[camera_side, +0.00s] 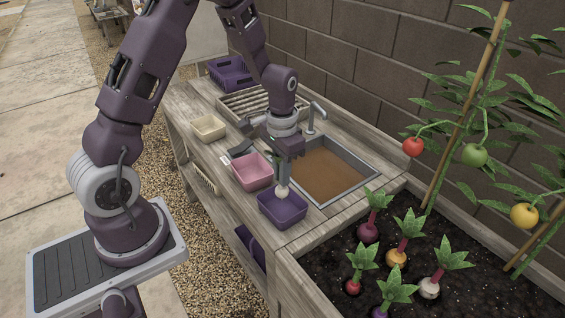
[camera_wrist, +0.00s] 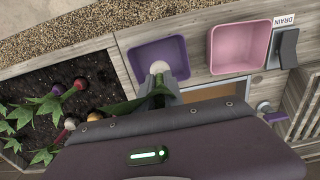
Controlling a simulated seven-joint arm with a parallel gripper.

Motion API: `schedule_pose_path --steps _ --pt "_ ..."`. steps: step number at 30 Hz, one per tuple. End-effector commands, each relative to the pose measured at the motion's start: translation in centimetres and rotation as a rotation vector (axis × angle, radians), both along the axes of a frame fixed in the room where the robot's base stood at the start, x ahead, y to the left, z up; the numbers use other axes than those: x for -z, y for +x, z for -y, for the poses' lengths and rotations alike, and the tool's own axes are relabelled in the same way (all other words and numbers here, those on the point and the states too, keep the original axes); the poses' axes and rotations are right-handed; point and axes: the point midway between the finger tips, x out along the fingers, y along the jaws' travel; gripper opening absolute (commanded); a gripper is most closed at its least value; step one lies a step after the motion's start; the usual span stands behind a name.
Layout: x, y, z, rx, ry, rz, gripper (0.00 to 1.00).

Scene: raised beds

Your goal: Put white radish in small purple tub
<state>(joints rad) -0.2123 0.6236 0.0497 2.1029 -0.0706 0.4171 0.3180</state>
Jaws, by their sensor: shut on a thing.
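The white radish (camera_side: 283,192) hangs root down at or just above the opening of the small purple tub (camera_side: 291,219). My gripper (camera_side: 284,180) points down over the tub and is shut on the radish's leafy top. In the wrist view the pale root (camera_wrist: 160,67) shows within the tub's outline, near its lower right wall (camera_wrist: 183,57), and the green leaves lie between the fingers (camera_wrist: 163,92). I cannot tell whether the root touches the tub's floor.
A pink tub (camera_side: 252,172) stands beside the purple tub, with a cream tub (camera_side: 208,128) farther back. A sink of brown water (camera_side: 325,174) lies to the right. The soil bed (camera_side: 330,258) holds several root vegetables. A larger purple crate (camera_side: 230,75) stands at the back.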

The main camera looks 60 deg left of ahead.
Motion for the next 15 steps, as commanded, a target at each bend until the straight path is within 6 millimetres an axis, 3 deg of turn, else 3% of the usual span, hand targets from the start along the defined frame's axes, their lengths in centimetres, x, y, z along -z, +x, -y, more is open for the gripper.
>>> schedule_pose_path --steps 4,12,13,15 --pt "1.25 -0.03 0.02 0.0 0.0 -0.001 0.0" --pt "1.49 0.0 0.01 -0.001 0.0 0.001 0.0" --pt "1.49 0.0 0.0 -0.001 0.0 0.001 0.14" --pt "1.48 -0.01 0.0 -0.001 0.0 0.0 0.28"
